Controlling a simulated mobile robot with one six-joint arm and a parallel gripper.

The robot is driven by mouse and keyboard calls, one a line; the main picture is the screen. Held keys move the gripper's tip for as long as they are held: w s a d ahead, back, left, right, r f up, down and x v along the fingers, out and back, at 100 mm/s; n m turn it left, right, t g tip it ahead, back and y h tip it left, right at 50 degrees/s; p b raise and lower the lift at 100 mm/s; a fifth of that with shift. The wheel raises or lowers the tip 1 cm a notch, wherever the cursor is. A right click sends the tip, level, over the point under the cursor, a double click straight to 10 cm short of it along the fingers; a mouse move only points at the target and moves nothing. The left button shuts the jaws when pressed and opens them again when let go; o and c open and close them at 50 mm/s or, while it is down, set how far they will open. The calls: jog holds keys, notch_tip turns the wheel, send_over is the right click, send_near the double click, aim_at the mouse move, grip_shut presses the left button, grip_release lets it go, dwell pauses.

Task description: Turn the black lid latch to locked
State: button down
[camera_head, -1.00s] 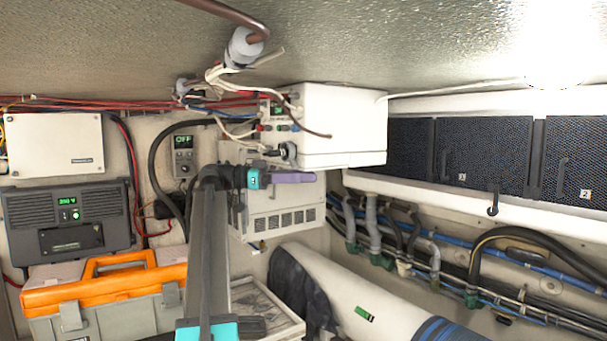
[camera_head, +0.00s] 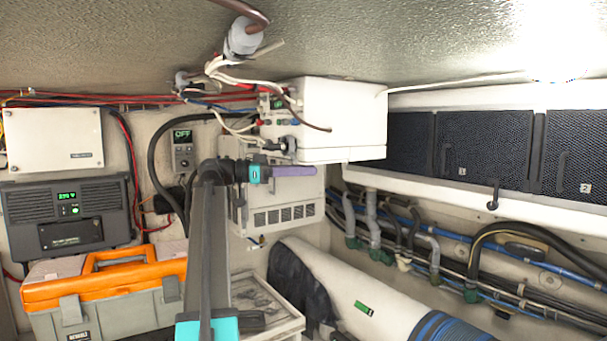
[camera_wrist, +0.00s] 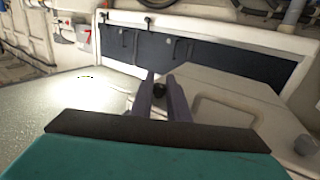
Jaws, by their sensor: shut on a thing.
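My gripper (camera_head: 312,171) reaches right below the white box's lower edge, its purple-grey fingers seen from the side. In the wrist view my gripper (camera_wrist: 165,82) has its two fingers close together, shut on a small dark round knob. This knob appears to be the black lid latch (camera_wrist: 158,90); only its top shows between the fingers, so its turned position cannot be told. In the head view the latch is not visible at the fingertips.
A white box (camera_head: 340,115) with wires hangs just above my fingers. Dark locker panels (camera_head: 483,150) line the right wall, with pipes and hoses (camera_head: 430,250) below. An orange-lidded toolbox (camera_head: 105,285) stands at lower left. A pale recessed handle (camera_wrist: 222,110) lies right of the fingers.

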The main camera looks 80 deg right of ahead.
jog(key=shift+a+f+h, duration=0.1)
jog(key=shift+f+h, duration=0.1)
jog(key=shift+h, duration=0.1)
jog(key=n+t+h+b, duration=0.1)
jog(key=n+h+b, duration=0.1)
jog(key=shift+s+a+f+b, duration=0.1)
jog(key=shift+b, duration=0.2)
jog(key=n+t+h+b, duration=0.1)
jog(key=n+h+b, duration=0.1)
jog(key=h, duration=0.1)
jog(key=shift+t, duration=0.4)
jog(key=n+t+h+b, duration=0.1)
jog(key=n+t+h, duration=0.1)
jog(key=shift+h+b, duration=0.3)
jog(key=shift+h, duration=0.1)
jog(key=shift+r+n+t+h+b, duration=0.25)
jog(key=shift+n+t+h+b, duration=0.1)
jog(key=shift+n+t+h, duration=0.8)
jog(key=shift+n+t, duration=0.25)
jog(key=shift+t, duration=0.3)
jog(key=c, duration=1.7)
grip_release()
